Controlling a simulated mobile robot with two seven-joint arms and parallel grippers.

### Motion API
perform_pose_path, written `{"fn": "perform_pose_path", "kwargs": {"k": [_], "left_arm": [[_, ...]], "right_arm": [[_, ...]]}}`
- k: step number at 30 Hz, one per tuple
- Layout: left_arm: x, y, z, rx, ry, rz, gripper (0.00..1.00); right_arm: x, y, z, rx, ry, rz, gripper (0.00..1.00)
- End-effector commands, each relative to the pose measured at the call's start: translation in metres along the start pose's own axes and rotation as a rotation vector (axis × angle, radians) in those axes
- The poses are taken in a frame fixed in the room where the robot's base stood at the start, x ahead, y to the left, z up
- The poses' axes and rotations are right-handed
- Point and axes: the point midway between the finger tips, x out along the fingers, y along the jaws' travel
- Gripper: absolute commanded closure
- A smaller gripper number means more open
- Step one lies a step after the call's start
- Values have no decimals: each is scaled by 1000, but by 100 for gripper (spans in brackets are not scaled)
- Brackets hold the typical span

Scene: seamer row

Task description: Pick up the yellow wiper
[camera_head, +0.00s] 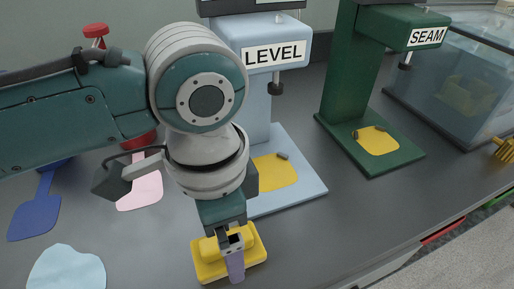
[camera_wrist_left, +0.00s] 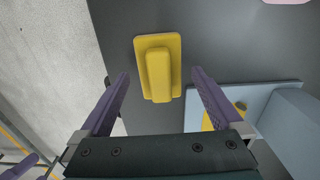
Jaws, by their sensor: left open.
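The yellow wiper (camera_head: 208,270) is a flat rectangular block with a raised grip. It lies on the grey bench near the front edge, in front of the blue LEVEL machine. My left gripper (camera_head: 233,262) hangs over it and hides part of it in the head view. In the left wrist view the wiper (camera_wrist_left: 157,62) lies ahead, framed between the tips of the spread purple fingers of my left gripper (camera_wrist_left: 160,76). The gripper is open and empty. I cannot tell whether a finger touches the wiper.
The blue LEVEL machine (camera_head: 308,188) stands close behind the wiper. The green SEAM machine (camera_head: 345,80) and a clear bin (camera_head: 455,85) stand to the right. A blue paddle (camera_head: 35,215), a pink paddle (camera_head: 143,190) and a pale blue cloth-like patch (camera_head: 65,272) lie left. Bench right of the wiper is clear.

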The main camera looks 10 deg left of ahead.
Motion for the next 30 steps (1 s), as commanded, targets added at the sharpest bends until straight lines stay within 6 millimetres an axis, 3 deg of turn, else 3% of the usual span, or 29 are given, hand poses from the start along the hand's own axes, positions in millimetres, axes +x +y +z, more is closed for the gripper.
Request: {"fn": "perform_pose_path", "kwargs": {"k": [4,12,30], "left_arm": [[21,0,0,0,-1,0,0],[23,0,0,1,1,-1,0],[22,0,0,1,1,-1,66]], "right_arm": [[8,0,2,0,0,1,0],[7,0,2,0,1,2,0],[7,3,2,-6,2,8,0]]}}
